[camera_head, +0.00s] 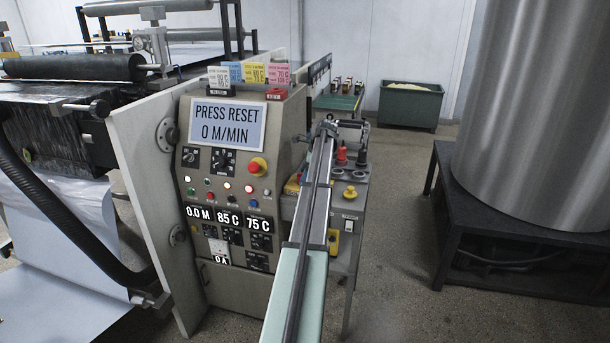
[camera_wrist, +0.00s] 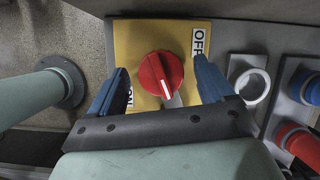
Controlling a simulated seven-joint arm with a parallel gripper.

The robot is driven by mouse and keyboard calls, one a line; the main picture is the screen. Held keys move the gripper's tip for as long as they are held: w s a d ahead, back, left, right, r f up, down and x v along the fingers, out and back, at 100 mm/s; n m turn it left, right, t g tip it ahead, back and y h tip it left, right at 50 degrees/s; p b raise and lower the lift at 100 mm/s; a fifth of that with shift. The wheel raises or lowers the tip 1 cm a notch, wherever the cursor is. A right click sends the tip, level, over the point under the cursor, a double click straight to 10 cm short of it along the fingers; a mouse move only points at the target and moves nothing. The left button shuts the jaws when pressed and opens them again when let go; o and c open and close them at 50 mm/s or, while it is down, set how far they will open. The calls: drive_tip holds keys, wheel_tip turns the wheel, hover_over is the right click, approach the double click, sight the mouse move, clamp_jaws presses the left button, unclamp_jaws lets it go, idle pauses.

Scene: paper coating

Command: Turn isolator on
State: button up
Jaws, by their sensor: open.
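In the wrist view the isolator is a red rotary knob (camera_wrist: 158,68) on a yellow plate (camera_wrist: 140,35). An OFF label (camera_wrist: 198,42) is at the plate's upper right. An ON label (camera_wrist: 129,98) is at the lower left, partly covered by a finger. The white line on the knob points down the picture, toward my gripper's base. My gripper (camera_wrist: 160,73) is open, with one blue finger on each side of the knob. Gaps show between the fingers and the knob. In the head view my arm hides much of this area, and I cannot make out the knob clearly.
A blue knob (camera_wrist: 305,87) and a red knob (camera_wrist: 300,145) stand to the right in the wrist view. In the head view a control panel (camera_head: 235,285) with a PRESS RESET screen (camera_head: 228,126) is left of my arm. A dark stand (camera_head: 520,235) is at right.

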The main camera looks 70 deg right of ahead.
drive_tip(key=shift+f, duration=0.1)
drive_tip(key=shift+c, duration=0.2)
drive_tip(key=c, duration=1.5)
drive_tip(key=shift+o, duration=0.2)
drive_tip(key=shift+a+m+h, duration=0.15)
drive_tip(key=shift+m+h, duration=0.35)
drive_tip(key=shift+m, duration=0.6)
drive_tip(key=shift+m+h, duration=0.4)
drive_tip(key=shift+m, duration=0.9)
drive_tip(key=o, duration=1.5)
